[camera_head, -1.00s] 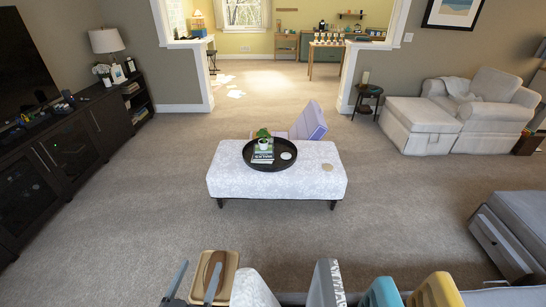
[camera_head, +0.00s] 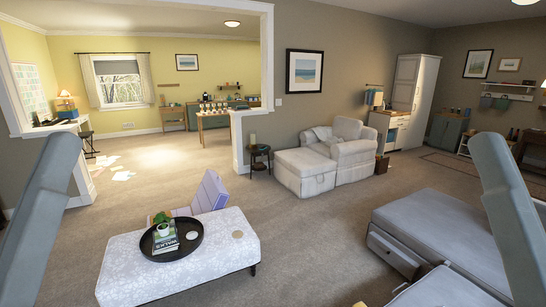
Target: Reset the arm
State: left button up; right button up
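Two grey-blue parts of my own arms rise at the sides of the view, one at the left edge and one at the right edge. Both have rounded upper ends and stand apart from the furniture. No gripper fingers show, so I cannot see what either gripper is doing. The task names no object.
A white patterned ottoman (camera_head: 215,262) bears a black round tray (camera_head: 190,248) with books and a plant. A lilac chair (camera_head: 209,192) stands behind it. A grey sofa (camera_head: 440,225) fills the lower right. An armchair (camera_head: 348,152) stands beyond. Carpet (camera_head: 310,235) is clear between.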

notch_tip(320, 180, up, 29)
jog(key=p, duration=2.6)
